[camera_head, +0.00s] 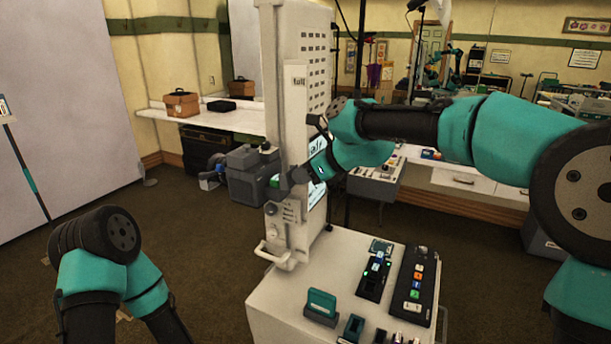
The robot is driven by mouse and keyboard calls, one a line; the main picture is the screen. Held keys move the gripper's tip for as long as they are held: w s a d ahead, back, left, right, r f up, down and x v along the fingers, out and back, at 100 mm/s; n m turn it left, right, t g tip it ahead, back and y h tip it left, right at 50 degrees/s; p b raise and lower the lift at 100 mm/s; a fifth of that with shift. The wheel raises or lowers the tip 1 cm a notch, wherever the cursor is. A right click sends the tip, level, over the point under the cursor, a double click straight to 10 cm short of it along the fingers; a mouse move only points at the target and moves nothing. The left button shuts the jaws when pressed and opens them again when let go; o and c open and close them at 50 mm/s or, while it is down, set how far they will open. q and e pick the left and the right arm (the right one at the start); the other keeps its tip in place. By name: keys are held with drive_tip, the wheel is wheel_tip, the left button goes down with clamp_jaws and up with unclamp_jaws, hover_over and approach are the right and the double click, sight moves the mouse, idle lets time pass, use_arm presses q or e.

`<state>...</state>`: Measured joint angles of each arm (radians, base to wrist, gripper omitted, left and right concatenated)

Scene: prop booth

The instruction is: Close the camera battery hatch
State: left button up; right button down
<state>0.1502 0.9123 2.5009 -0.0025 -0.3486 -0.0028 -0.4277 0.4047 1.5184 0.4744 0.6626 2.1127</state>
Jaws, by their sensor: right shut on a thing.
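A tall cream camera unit (285,100) stands upright in the middle, with a vented side panel and a bar handle low on its front. My right arm reaches in from the right, and its gripper (303,173) is at the unit's right face. It is shut on what seems to be the battery hatch, which is mostly hidden by the gripper and wrist. I cannot tell how far the hatch stands open. A bluish lit panel shows around the wrist. My left arm is low on the left, bent down; its gripper is out of view.
A pale cabinet top (270,300) in front holds a black button panel (415,285), a dark device with green lights (373,280) and a teal block in a holder (321,305). A side counter (240,121) bears a brown case (181,103).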

idle(0.4)
drive_tip(key=c, duration=1)
unclamp_jaws()
drive_tip(key=v, duration=1.7)
drive_tip(key=shift+r, duration=0.25)
drive_tip(key=shift+c, duration=0.2)
